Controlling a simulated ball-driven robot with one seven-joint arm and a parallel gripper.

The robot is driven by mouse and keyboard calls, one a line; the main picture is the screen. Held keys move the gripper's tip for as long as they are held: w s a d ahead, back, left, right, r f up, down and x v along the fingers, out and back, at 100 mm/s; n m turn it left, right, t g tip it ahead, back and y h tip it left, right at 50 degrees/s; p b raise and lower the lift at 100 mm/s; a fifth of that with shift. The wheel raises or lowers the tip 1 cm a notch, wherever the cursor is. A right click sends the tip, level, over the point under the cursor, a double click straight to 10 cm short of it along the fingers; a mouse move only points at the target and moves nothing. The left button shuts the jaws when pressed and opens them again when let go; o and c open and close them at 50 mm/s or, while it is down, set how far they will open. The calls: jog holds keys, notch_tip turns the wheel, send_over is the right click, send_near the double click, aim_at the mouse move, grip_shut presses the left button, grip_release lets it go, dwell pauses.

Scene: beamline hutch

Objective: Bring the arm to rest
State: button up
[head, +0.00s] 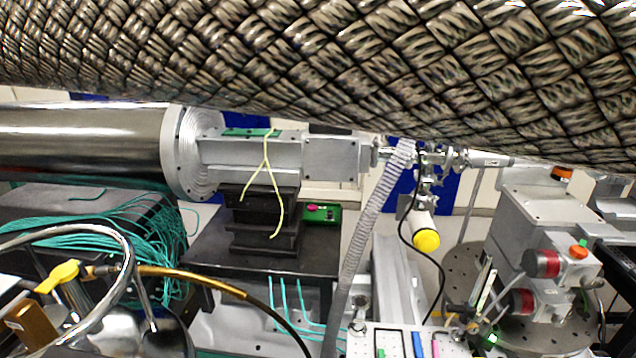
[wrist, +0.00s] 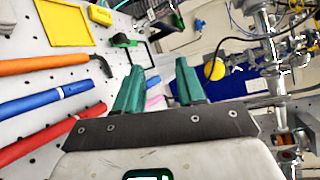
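My gripper (wrist: 160,66) shows in the wrist view with its two green fingers apart. I see nothing held between them. Beyond the fingers are a white perforated board with tools on the left and the beamline hardware on the right. The gripper does not show in the head view, so I cannot tell there where the arm's end is.
The white board (wrist: 28,75) carries an orange-handled tool (wrist: 45,65), a blue one (wrist: 45,102), a red one (wrist: 40,134) and a yellow-framed pad (wrist: 64,24). In the head view a steel pipe (head: 85,140), a grey hose (head: 372,215) and green cables (head: 120,230) surround the black stand (head: 262,220). A braided surface (head: 330,70) fills the top.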

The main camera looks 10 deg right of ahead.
jog(key=a+n+g, duration=0.1)
jog(key=s+a+n, duration=0.1)
jog(key=n, duration=0.1)
jog(key=a+n+g+y, duration=0.1)
jog(key=n, duration=0.1)
jog(key=shift+s+a+f+g, duration=0.1)
jog(key=shift+s+a+g, duration=0.05)
jog(key=shift+s+g, duration=0.15)
jog(key=s+r+n+g+h, duration=0.2)
jog(key=s+n+g+h, duration=0.4)
jog(key=s+n, duration=0.7)
jog(key=s+f+g+b, duration=0.1)
jog(key=s+f+g, duration=0.1)
jog(key=s+f, duration=0.1)
jog(key=s+d+f+g+b, duration=0.1)
jog(key=s+f, duration=0.2)
jog(key=s+d+f+g+y+b, duration=0.1)
jog(key=s+f+g, duration=0.1)
jog(key=s+f, duration=0.1)
jog(key=shift+s+f+g+b, duration=0.25)
jog(key=shift+f+g+b, duration=0.05)
jog(key=shift+f, duration=0.15)
